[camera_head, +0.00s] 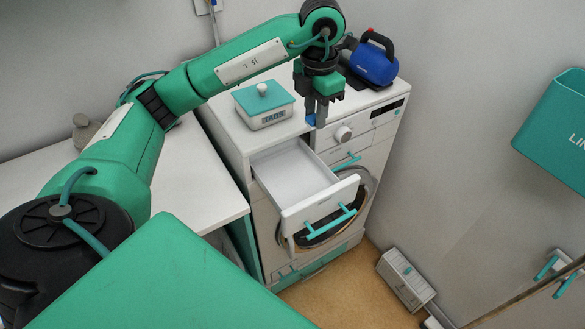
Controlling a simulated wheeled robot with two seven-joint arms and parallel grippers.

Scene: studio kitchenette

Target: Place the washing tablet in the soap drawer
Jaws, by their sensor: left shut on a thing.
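My left gripper (316,112) points down above the back right of the open soap drawer, in front of the machine's top. It is shut on a small blue washing tablet (311,120), which shows at the fingertips and is partly hidden by them. The soap drawer (290,178) is pulled out of the white washing machine (375,135); its white inside looks empty. The drawer has a teal bar handle. My right gripper is not in view.
A white tub with a teal lid, marked TABS (265,105), stands on the machine top, left of my gripper. A teal bin (560,130) hangs on the right wall. A white counter (190,175) is at the left.

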